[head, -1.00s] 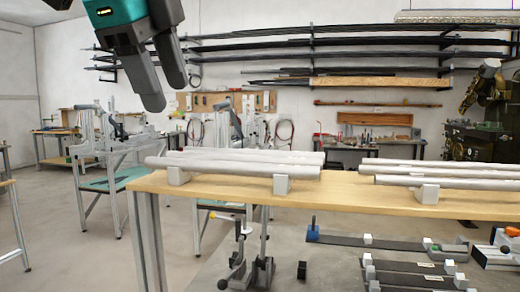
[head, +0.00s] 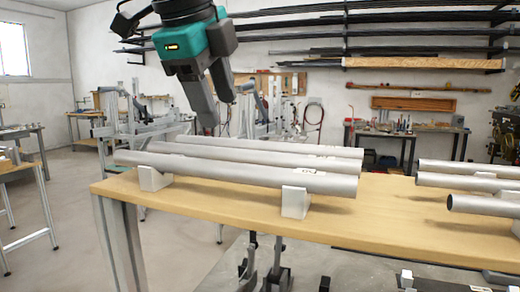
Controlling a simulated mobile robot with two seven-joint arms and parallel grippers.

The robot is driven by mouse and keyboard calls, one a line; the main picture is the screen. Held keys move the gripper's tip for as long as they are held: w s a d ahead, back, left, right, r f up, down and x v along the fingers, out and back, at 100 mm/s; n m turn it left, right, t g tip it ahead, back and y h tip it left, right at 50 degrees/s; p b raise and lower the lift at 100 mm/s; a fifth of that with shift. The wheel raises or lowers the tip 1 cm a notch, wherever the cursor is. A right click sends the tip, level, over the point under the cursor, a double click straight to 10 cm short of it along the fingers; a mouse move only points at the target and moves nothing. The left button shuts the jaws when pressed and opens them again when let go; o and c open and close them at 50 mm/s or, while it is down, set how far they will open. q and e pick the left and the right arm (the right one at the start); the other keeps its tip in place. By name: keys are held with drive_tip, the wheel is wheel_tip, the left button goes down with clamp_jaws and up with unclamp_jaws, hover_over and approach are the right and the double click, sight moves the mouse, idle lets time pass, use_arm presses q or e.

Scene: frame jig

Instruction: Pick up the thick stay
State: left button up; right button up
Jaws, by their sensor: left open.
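Three grey metal tubes lie side by side on the left of the wooden bench. The front tube (head: 235,174) looks the thickest; the middle tube (head: 250,156) and the back tube (head: 270,147) lie behind it. A small mark shows near the middle tube's right end. I cannot tell for sure which tube is the thick stay. My left gripper (head: 218,113) is open and empty, pointing down above and behind the left part of these tubes. It appears clear of them. My right gripper is out of view.
White support blocks (head: 295,201) and (head: 154,179) hold the tubes above the wooden bench (head: 390,215). A second group of tubes (head: 483,204) lies at the right. Bare bench top separates the groups. Dark parts lie below the bench's front edge.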

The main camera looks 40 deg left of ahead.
sight(231, 140)
use_arm(q)
drive_tip(key=x, duration=0.6)
drive_tip(key=shift+w+d+f, duration=0.1)
drive_tip(key=shift+f, duration=0.15)
clamp_jaws()
idle(0.3)
